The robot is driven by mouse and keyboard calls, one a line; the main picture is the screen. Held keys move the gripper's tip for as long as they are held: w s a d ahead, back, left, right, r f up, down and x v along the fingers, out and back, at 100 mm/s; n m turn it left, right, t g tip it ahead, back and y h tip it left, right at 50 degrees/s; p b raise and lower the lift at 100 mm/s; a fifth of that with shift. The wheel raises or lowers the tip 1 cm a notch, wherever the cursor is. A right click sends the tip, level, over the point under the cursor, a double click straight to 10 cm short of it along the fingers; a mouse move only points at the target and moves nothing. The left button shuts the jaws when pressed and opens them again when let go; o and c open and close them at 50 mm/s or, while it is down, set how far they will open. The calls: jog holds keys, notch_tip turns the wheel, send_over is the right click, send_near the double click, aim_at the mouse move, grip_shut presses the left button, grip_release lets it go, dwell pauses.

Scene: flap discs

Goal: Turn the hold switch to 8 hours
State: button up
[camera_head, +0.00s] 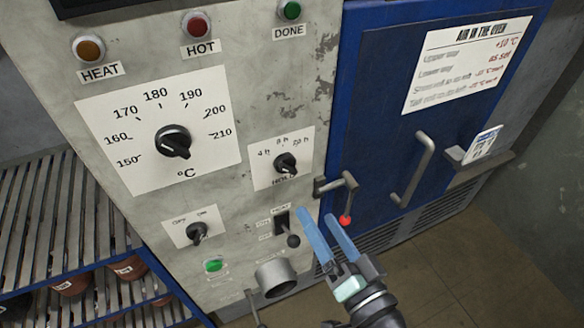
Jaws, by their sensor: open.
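The hold switch (286,163) is a black knob on a white plate (262,178) marked HOLD, with 4 h, 8 h and a third, blurred hour mark along its top. I cannot tell for sure which mark its pointer faces. My gripper (316,216) has two blue fingers, spread apart with nothing between them. It is below and to the right of the hold switch in the picture, apart from it, with its fingers pointing up and to the left.
A temperature dial (172,141) is left of the switch. A small knob (196,233), a toggle lever (286,230) and a green button (213,265) are lower down. A door latch (345,195) with a red ball juts out near my fingers. The blue oven door (375,130) has a handle (413,170).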

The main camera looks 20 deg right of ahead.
aim_at(290, 172)
jog(key=w+p, duration=0.1)
jog(key=w, duration=0.4)
jog(key=w+p, duration=0.2)
jog(key=w, duration=0.2)
jog(key=shift+w+a+r, duration=0.15)
jog(key=shift+w+a, duration=0.05)
jog(key=shift+w, duration=0.15)
jog(key=shift+w+p, duration=0.45)
jog(key=shift+w, duration=0.35)
grip_shut()
